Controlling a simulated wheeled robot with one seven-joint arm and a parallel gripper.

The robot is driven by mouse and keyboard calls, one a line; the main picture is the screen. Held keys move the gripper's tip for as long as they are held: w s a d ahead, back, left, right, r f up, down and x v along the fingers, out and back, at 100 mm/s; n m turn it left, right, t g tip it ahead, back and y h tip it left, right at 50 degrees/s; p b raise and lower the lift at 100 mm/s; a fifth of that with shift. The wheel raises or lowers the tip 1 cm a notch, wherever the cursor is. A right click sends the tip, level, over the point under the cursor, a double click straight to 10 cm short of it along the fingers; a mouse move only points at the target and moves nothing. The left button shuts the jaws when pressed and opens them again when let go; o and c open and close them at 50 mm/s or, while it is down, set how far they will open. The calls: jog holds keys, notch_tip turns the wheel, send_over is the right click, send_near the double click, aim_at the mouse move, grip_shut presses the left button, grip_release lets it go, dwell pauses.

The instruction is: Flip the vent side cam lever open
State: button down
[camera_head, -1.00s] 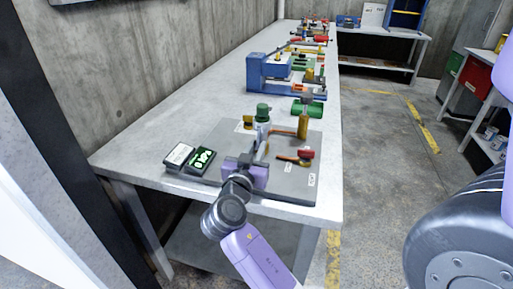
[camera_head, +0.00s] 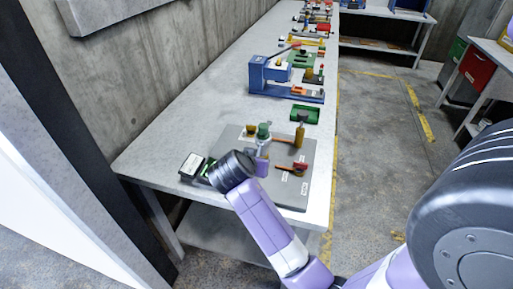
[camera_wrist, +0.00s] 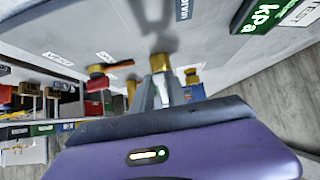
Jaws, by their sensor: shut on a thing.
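On the grey plate (camera_head: 232,143), a red block with a brown lever (camera_head: 291,168) sits at the right; it also shows in the wrist view (camera_wrist: 103,76). A green-capped white cylinder (camera_head: 263,133) and an orange-yellow post (camera_head: 299,135) beside a brown bar (camera_head: 284,140) stand behind. In the wrist view my gripper (camera_wrist: 162,82) is shut on a small brass-coloured piece (camera_wrist: 160,62) at its fingertips. I cannot tell whether this is the vent side cam lever, nor its angle. In the head view my wrist and arm hide most of my gripper.
A kPa display (camera_wrist: 262,15) sits at the plate's left and also shows in the head view (camera_head: 191,165). A green tray (camera_head: 304,114) and a blue press (camera_head: 285,80) stand farther along the bench. The concrete wall borders the bench's left; open floor lies right.

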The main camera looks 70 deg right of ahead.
jog(key=shift+r+y+p, duration=0.6)
jog(key=shift+y+p, duration=0.35)
jog(key=shift+y, duration=0.3)
jog(key=shift+r+y+p, duration=0.65)
jog(key=shift+y+p, duration=0.35)
jog(key=shift+y, duration=0.3)
jog(key=shift+r+y+p, duration=0.6)
jog(key=shift+y+p, duration=0.35)
jog(key=shift+y, duration=0.3)
jog(key=c, duration=1.3)
grip_release()
jog(key=shift+w+d+r, duration=0.1)
